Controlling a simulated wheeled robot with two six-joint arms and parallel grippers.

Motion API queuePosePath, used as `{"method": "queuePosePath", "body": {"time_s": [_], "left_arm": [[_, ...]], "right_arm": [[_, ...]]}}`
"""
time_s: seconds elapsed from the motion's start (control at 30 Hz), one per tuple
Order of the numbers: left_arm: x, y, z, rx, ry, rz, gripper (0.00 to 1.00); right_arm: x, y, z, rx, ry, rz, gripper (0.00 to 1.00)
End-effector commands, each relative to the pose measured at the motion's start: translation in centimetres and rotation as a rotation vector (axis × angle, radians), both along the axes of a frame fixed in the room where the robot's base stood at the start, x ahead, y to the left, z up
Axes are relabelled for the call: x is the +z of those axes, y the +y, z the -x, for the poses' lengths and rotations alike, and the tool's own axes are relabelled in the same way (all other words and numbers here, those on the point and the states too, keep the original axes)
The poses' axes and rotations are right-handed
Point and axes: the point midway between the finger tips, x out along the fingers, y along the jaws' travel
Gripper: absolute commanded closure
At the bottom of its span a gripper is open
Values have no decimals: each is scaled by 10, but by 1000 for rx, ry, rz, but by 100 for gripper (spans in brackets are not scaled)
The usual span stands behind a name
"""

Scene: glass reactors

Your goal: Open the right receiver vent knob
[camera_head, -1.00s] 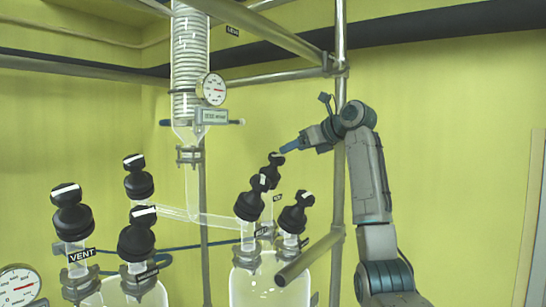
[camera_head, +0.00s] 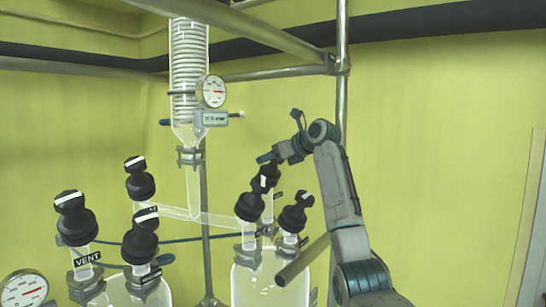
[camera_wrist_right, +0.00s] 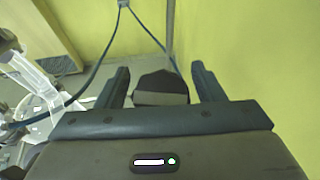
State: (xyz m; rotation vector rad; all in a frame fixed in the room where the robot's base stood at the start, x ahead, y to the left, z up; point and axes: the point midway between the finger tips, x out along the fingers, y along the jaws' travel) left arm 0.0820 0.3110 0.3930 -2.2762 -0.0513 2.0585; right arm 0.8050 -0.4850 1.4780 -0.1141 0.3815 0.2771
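The right receiver (camera_head: 258,285) is a clear glass vessel with several black knobs on top. The rear knob (camera_head: 268,176) has my right gripper (camera_head: 265,158) at its top; the label beside it is too small to read. In the right wrist view a dark knob (camera_wrist_right: 161,90) with a grey band lies between the two fingers of my right gripper (camera_wrist_right: 160,72). The fingers are open, with a gap on each side of it. The front-left knob (camera_head: 250,206) and right knob (camera_head: 297,217) stand nearby. My left gripper is not in view.
The left vessel (camera_head: 128,288) carries similar black knobs and a VENT label (camera_head: 88,259). A coiled glass condenser (camera_head: 189,65) and gauge (camera_head: 214,91) stand behind. A metal rail (camera_head: 302,262) juts out beside the right receiver. An upright pole (camera_head: 342,100) stands behind my right arm.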

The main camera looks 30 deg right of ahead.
Motion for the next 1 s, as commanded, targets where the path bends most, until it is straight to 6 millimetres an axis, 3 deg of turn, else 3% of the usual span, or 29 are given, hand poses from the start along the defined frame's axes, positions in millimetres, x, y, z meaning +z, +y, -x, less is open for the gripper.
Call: {"method": "queuePosePath", "body": {"time_s": [0.03, 0.2, 0.57, 1.0], "left_arm": [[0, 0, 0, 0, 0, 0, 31], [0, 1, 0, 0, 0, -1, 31], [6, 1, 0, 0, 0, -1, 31], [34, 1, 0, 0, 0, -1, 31]], "right_arm": [[0, 0, 0, 0, 0, 0, 49], [0, 0, 0, 0, 0, 0, 78], [2, 0, 1, 61, -5, 33, 78], [4, 4, 2, 320, -35, 180, 78]]}}
